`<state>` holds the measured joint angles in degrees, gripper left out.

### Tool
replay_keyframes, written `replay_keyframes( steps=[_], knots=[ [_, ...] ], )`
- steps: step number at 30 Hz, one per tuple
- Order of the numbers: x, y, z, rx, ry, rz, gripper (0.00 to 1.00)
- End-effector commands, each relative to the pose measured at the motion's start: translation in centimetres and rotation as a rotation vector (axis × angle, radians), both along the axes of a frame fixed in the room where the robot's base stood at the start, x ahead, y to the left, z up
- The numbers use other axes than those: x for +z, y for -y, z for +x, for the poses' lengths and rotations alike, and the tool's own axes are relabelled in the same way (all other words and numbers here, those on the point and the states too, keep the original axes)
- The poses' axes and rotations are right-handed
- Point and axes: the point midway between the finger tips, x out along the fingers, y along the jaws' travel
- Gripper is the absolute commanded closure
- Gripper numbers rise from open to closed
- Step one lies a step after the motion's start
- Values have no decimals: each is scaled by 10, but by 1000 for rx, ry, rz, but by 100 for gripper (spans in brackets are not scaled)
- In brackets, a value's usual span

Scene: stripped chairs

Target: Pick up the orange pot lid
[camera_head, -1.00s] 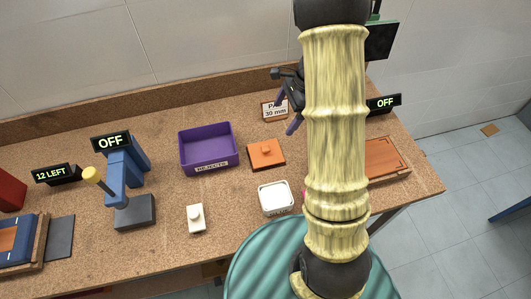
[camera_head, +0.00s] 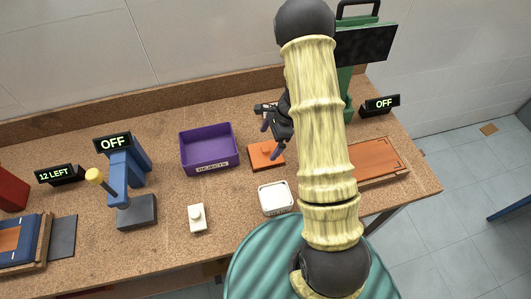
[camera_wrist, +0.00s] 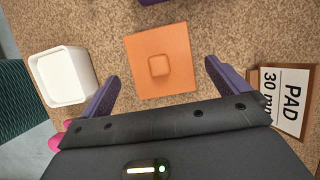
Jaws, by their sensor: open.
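The orange pot lid (camera_head: 261,163) is a flat square with a small square knob, lying on the cork-like bench top between the purple bin and the white dish. In the wrist view the whole lid (camera_wrist: 140,72) lies in the upper middle. My gripper (camera_wrist: 161,70) is open there, with one purple finger toward each side of the lid and nothing held. I cannot tell how high the fingertips are above the bench.
A purple bin marked REJECTS (camera_head: 209,168) stands left of the lid. A white square dish (camera_head: 275,211) stands nearer me, with a white knobbed block (camera_head: 197,218) to its left. A PAD 30 mm sign (camera_wrist: 290,100) is close to the right finger. An orange-brown board (camera_head: 375,162) lies right of my arm.

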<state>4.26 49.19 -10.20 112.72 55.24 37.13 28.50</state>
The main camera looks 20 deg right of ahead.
Motion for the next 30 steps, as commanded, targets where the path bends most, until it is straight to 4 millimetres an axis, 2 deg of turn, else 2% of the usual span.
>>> replay_keyframes(
  steps=[8,21,30],
  knots=[
    [-2,-1,0,0,-1,1,0],
    [-47,-16,-2,0,-1,1,0],
    [-49,-17,-1,0,0,0,0]
  ],
)
